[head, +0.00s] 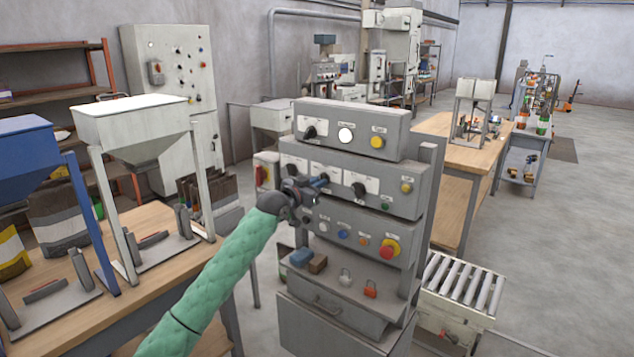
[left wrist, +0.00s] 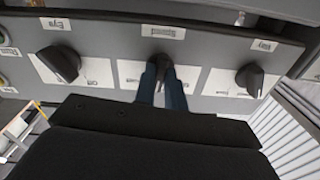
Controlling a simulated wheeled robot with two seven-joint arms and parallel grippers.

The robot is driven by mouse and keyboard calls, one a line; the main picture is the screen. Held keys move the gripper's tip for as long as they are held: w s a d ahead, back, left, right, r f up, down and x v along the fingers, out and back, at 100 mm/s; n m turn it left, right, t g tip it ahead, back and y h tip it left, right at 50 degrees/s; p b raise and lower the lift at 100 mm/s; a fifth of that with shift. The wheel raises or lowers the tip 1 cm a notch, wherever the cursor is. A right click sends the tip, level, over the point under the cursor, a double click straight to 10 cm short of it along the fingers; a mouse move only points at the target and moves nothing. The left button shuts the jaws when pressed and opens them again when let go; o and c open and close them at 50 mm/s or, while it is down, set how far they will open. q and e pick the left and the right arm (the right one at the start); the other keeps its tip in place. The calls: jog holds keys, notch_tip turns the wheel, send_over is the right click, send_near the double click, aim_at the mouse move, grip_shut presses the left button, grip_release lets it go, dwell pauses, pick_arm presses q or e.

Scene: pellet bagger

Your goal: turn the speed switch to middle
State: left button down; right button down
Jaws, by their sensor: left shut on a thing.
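The speed switch (left wrist: 166,70) is a dark knob on a white plate under a label that reads "Speed" upside down in the left wrist view. My left gripper (left wrist: 165,86) has its two blue fingers on either side of this knob and is shut on it. In the head view my left gripper (head: 318,183) is at the middle plate of the middle control box (head: 420,203). The gripper hides the knob there. The fingers cover much of the plate's markings, so I cannot tell the switch's setting.
Similar dark knobs stand on both sides, a left one (left wrist: 60,63) and a right one (left wrist: 250,78). Below are an emergency stop button (head: 388,248) and a shelf with padlocks (head: 370,289). A wooden bench (head: 150,285) stands left, a roller conveyor (head: 462,280) right.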

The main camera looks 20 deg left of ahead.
pick_arm(q)
jog(key=shift+n, duration=0.8)
pick_arm(e)
jog(key=shift+s+f, duration=0.1)
jog(key=shift+f, duration=0.8)
pick_arm(q)
jog(key=c, duration=1.5)
grip_release()
jog(key=shift+o, duration=0.2)
pick_arm(e)
jog(key=shift+s+d, duration=0.1)
jog(key=shift+f, duration=0.1)
